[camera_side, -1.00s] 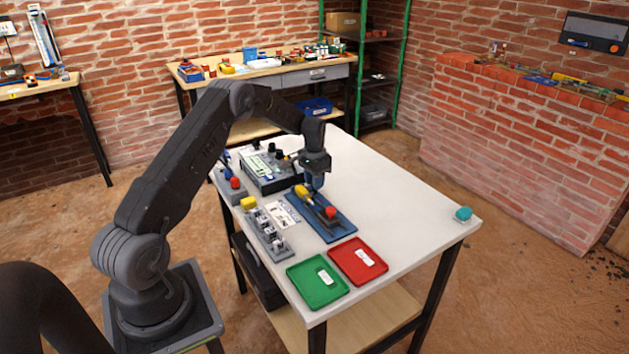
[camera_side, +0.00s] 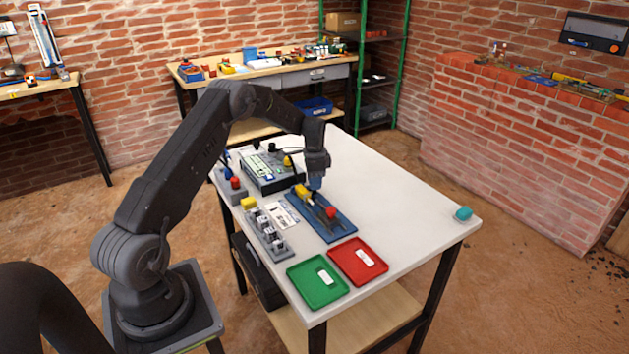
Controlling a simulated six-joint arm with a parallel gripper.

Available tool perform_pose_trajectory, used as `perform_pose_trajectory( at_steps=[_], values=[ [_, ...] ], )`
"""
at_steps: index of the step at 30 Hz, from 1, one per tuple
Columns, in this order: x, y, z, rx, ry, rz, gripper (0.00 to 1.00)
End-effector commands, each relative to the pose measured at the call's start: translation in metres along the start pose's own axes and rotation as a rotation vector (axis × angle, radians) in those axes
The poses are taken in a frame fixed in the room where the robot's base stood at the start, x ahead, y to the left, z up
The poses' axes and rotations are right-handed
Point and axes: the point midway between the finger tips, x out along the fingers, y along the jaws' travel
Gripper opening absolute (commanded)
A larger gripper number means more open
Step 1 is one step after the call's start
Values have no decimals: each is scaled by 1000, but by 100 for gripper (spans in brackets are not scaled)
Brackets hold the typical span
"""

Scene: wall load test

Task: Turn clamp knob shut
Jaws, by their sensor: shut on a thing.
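A blue plate (camera_side: 341,229) lies on the white table. It carries a yellow piece (camera_side: 302,191) at its far left end and a red knob-like piece (camera_side: 331,213) with dark parts around it nearer the front. My gripper (camera_side: 316,184) points down at the far end of the plate, just right of the yellow piece. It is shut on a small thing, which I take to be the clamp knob. The fingers mostly hide it, and its turned position cannot be seen.
A green tray (camera_side: 304,299) and a red tray (camera_side: 343,266) lie at the table's front. A row of grey fixtures (camera_side: 268,243) stands left of the plate. A dark instrument box (camera_side: 270,183) stands behind.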

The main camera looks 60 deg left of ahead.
Motion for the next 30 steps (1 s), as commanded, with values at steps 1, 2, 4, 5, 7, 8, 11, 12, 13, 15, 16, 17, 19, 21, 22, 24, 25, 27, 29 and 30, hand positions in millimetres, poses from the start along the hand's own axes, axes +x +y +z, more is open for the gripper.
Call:
perform_pose_trajectory(
  at_steps=[1, 2, 4, 5, 7, 8, 11, 12, 13, 15, 16, 17, 19, 21, 22, 24, 25, 27, 29, 30],
  values=[
    [0, 0, 0, 4, 1, -1, 4],
    [0, 0, 0, 5, 1, -1, 4],
    [0, 0, 0, 7, 1, -1, 4],
    [0, 0, 0, 7, 1, -1, 4],
    [0, 0, 0, 7, 1, -1, 4],
    [0, 0, 0, 7, 1, -1, 4],
    [0, 0, 0, 6, 1, -1, 4],
    [0, 0, 0, 6, 1, -1, 29],
    [0, 0, 0, 6, 1, -1, 32],
    [0, 0, 0, 6, 1, -1, 39],
    [0, 0, 0, 6, 1, -1, 42],
    [0, 0, 0, 6, 1, -1, 44],
    [0, 0, 0, 6, 1, -1, 51],
    [0, 0, 0, 5, 0, -1, 52],
    [0, 0, 0, 5, 0, -1, 52],
    [0, 0, 0, 5, 0, 0, 52],
    [0, 0, 0, 5, 0, 0, 52],
    [0, 0, 0, 0, 0, 0, 52],
    [0, 0, 0, -14, 0, 0, 52],
    [0, 0, 0, -32, 0, 0, 52]
  ],
)
